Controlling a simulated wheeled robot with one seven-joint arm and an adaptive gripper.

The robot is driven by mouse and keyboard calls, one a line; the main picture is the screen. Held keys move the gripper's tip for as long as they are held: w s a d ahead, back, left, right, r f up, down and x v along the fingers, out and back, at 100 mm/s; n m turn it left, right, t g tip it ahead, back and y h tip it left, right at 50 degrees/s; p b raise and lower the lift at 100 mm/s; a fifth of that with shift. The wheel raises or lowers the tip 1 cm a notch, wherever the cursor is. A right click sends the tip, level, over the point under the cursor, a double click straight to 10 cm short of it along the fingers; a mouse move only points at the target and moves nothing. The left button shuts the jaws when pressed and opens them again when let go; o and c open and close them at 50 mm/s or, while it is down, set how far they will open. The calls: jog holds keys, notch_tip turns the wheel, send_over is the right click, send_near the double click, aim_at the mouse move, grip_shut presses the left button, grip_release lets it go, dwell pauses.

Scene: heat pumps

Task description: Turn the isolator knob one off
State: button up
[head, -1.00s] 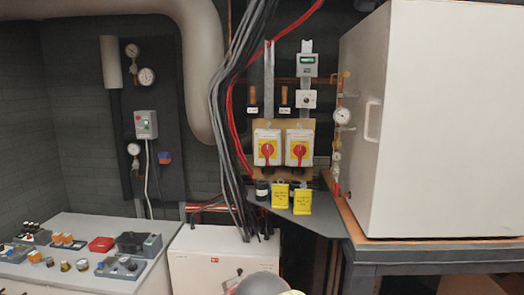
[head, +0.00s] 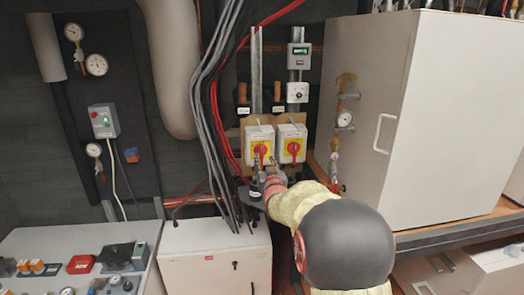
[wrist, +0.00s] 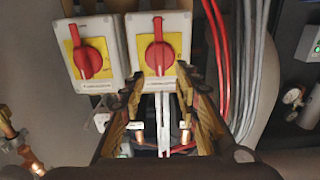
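Two grey isolator boxes with yellow plates and red knobs hang side by side. In the head view the left knob (head: 261,150) is just above my gripper (head: 265,163), and the right knob (head: 293,148) is clear of it. The wrist view is turned over: the box nearer the cables, with its upright knob (wrist: 159,58), is at right, and the other knob (wrist: 88,62), slightly tilted, is at left. My gripper (wrist: 157,78) is open and empty, its fingers spread below and to both sides of the cable-side knob. I cannot tell whether they touch the box.
Red cables (head: 216,120) and grey cables run down left of the boxes. A pipe with a gauge (head: 344,119) and a large white cabinet (head: 440,110) stand to the right. A white unit (head: 215,265) is below. My arm hides the shelf under the isolators.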

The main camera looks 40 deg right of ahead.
aim_at(262, 152)
jog(key=shift+p+x, duration=0.5)
jog(key=shift+x, duration=2.8)
jog(key=c, duration=0.8)
grip_shut()
